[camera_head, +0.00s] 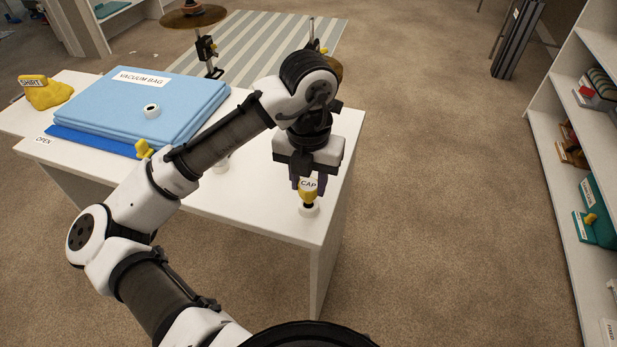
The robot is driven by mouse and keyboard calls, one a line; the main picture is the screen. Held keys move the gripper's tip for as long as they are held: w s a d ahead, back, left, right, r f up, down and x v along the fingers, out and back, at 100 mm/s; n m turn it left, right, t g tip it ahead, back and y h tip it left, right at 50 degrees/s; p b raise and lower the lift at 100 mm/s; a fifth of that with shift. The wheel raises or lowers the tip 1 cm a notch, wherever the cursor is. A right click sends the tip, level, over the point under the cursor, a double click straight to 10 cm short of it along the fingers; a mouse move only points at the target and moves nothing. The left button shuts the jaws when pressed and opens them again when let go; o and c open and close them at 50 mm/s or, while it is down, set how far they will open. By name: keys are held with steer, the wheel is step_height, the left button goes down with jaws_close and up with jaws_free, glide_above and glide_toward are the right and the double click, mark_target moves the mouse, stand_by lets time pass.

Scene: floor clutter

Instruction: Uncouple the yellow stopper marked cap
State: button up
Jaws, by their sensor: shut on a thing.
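The yellow stopper marked CAP (308,190) stands upright near the right front corner of the white table (262,218). Its lower end meets a small white round base (308,210) on the tabletop; I cannot tell whether the two are joined or just touching. My gripper (307,183) points down from above and is shut on the stopper, with dark fingers at its sides. The fingers hide part of the stopper's upper end.
A blue vacuum bag (185,88) lies on the table's left part, with a white ring (151,111) on it. A yellow shirt bundle (46,92) sits at far left. A white shelf (548,135) stands at right. Carpet between table and shelf is clear.

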mark_target(309, 184)
steer(key=shift+f+b, duration=0.75)
steer(key=shift+f, duration=0.55)
steer(key=o, duration=1.1)
steer(key=shift+o, duration=0.2)
step_height(309, 184, up, 14)
steer(key=p, duration=0.2)
steer(key=shift+f, duration=0.1)
